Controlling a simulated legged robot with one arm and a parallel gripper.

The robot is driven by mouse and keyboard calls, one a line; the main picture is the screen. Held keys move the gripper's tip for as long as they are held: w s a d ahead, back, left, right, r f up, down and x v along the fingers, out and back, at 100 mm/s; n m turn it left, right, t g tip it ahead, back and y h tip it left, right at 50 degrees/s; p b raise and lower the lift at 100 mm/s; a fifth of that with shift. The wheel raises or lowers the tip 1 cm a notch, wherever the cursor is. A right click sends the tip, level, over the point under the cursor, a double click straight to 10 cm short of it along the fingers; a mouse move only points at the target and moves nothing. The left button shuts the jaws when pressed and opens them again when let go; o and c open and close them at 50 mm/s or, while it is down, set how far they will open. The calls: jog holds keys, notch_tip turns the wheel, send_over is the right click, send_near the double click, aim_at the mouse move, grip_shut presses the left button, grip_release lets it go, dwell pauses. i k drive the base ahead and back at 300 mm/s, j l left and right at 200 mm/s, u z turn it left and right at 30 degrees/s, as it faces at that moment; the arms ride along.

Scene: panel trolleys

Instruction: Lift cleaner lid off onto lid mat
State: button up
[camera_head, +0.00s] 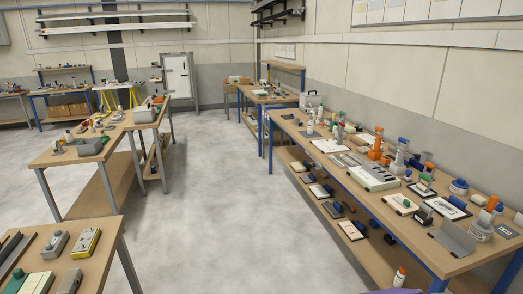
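My gripper is not in view. The long workbench (440,262) on the right carries many small items, and I cannot tell for sure which is the cleaner with its lid. A white sheet with a dark picture (446,208) lies left of the tubs.
Benches with parts (90,145) stand on the left. The grey floor (220,200) between the bench rows is clear.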

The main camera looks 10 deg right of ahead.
aim_at(460, 183)
jog(key=i+z, duration=0.15)
jog(key=i, duration=0.45)
jog(key=i+j+z, duration=0.15)
jog(key=i, duration=0.4)
jog(key=i+j+z, duration=0.1)
jog(key=i, duration=0.5)
jog(key=j, duration=0.1)
